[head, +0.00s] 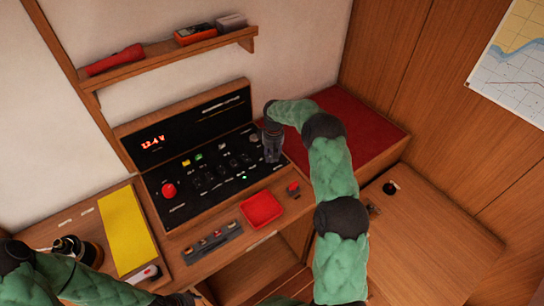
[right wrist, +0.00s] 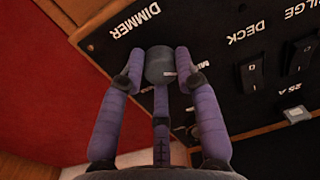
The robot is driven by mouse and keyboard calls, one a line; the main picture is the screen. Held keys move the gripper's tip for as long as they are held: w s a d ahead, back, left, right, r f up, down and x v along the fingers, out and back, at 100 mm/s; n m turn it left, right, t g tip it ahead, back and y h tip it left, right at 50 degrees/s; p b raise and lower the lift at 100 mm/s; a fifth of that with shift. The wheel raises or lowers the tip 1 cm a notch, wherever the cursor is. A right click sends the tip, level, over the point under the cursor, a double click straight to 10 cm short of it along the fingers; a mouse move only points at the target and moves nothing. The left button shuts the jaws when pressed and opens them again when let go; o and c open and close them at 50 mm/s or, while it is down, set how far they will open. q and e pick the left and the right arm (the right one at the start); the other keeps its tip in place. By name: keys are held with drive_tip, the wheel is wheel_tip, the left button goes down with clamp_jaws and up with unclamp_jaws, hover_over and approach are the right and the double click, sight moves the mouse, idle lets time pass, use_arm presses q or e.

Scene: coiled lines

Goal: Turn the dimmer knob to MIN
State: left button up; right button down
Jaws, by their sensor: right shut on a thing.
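The dimmer knob (right wrist: 160,66) is a small grey cylinder on the black panel (right wrist: 215,30), below the white DIMMER label in the right wrist view. A pale mark shows on the knob's right side, facing a partly hidden label that starts with "MI". My right gripper (right wrist: 159,75) has its purple-grey fingers on both sides of the knob and is shut on it. In the head view my right gripper (head: 272,148) reaches down to the panel's right end and hides the knob. My left arm shows at the lower left, but its gripper is not clearly visible.
The panel carries a red knob (head: 169,190), several switches and a red display reading about 12.4 V. A red cushion (head: 365,133) is right of the panel; a shelf (head: 165,54) hangs above.

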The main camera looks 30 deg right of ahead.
idle(0.5)
drive_tip(key=c, duration=0.9)
unclamp_jaws()
wheel_tip(320, 180, up, 12)
drive_tip(key=shift+d, duration=0.3)
